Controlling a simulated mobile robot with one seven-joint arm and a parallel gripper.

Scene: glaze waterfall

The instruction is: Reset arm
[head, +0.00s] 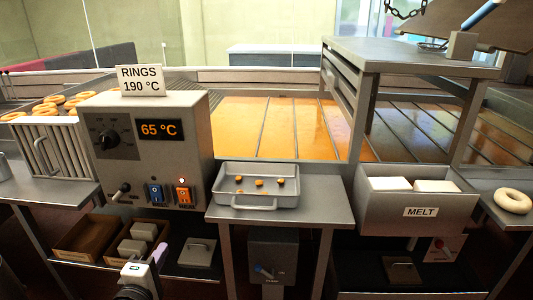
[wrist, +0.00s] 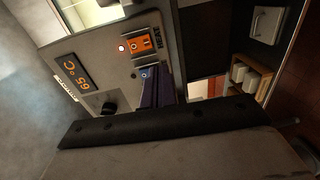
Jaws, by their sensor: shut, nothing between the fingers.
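My arm shows at the bottom left of the head view. The tip of my gripper (head: 160,252) points up there, below and in front of the grey control box (head: 197,135). In the wrist view my gripper's dark purple fingers (wrist: 150,90) are together with nothing held, in front of the control box panel (wrist: 100,60). The panel has a dial, an orange 65 °C display, a blue switch (head: 156,193) and an orange switch (head: 184,195). A red lamp is lit above the orange switch. I cannot tell whether the fingers touch the panel.
A grey tray (head: 281,199) with small orange pieces stands on the middle bench. A MELT bin (head: 382,212) holds white blocks, with a pale ring (head: 513,201) to its right. Several rings lie at the far left. Wooden boxes (head: 86,237) stand on the lower shelf.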

